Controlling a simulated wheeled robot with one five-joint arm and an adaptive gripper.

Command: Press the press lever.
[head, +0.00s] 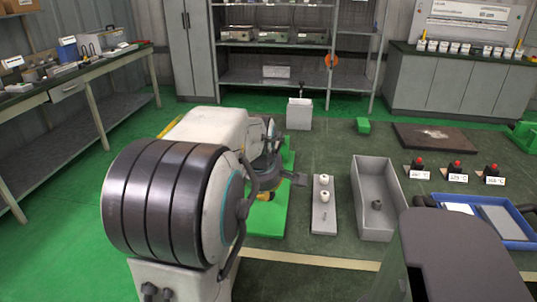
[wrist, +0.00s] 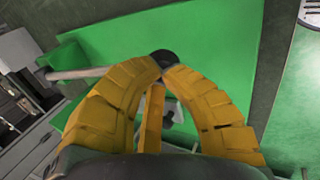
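In the wrist view, the press lever is a grey rod (wrist: 90,73) with a black round knob (wrist: 163,57) at its end. The rod runs from a green block at the left to the knob. My gripper (wrist: 165,70) has yellow fingers curled inward, with their tips close together right at the knob. The knob shows just beyond the tips; I cannot tell whether they touch it. In the head view, my arm hides most of the press, and its green base (head: 270,212) shows below. A bit of yellow finger shows beside the arm there.
Right of the green base are a grey plate (head: 330,218) with small white parts and an open grey bin (head: 358,215). Further right are several red-topped buttons and a blue tray (head: 520,228). Shelves (head: 290,75) stand at the back. Green floor is clear at the left.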

